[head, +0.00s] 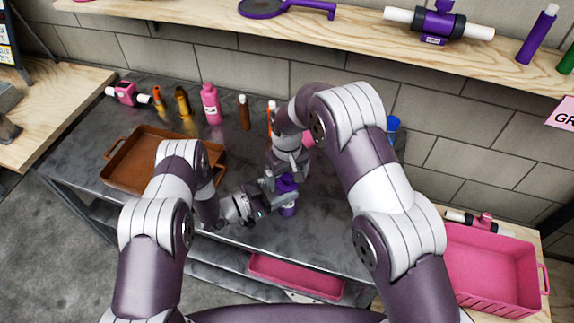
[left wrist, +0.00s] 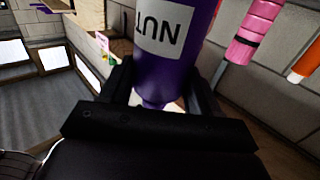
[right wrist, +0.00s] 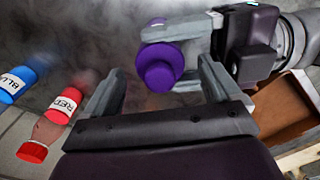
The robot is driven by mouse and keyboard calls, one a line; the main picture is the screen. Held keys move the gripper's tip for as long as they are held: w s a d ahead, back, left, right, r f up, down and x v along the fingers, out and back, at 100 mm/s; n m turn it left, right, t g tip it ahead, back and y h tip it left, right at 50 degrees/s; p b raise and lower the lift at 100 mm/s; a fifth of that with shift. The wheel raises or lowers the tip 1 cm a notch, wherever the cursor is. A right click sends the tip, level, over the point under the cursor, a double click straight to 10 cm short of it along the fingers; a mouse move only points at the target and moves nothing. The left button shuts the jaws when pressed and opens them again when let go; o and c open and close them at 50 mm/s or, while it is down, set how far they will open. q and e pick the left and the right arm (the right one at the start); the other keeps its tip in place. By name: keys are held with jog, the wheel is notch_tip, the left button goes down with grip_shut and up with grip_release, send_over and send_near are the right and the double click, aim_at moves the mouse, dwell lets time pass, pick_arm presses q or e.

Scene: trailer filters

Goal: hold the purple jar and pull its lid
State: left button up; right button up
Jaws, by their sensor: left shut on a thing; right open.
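My left gripper (head: 277,192) reaches in from the left and is shut on the jar. In the left wrist view the jar (left wrist: 180,65) sits between the fingers, its white label upside down. My right gripper (head: 287,172) is above the jar, pointing down and open. In the right wrist view the round purple lid (right wrist: 160,72) shows from above between the open fingers, with a gap on both sides. My right gripper hides part of the jar in the head view.
A brown tray (head: 124,185) lies at the left. Pink (head: 211,104), orange and brown bottles stand along the back. Blue (right wrist: 14,84) and red (right wrist: 62,102) labelled containers are near my right gripper. A pink crate (head: 490,268) is at the right. A wooden shelf (head: 340,32) runs above.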

aim_at(287, 177)
jog(key=shift+f, duration=0.15)
jog(key=c, duration=1.3)
jog(key=shift+o, duration=0.2)
jog(key=shift+r, duration=0.2)
jog(key=shift+r, duration=0.95)
jog(key=shift+r, duration=0.1)
notch_tip(287, 177, up, 4)
jog(key=shift+f, duration=0.1)
pick_arm(q)
jog(key=o, duration=1.6)
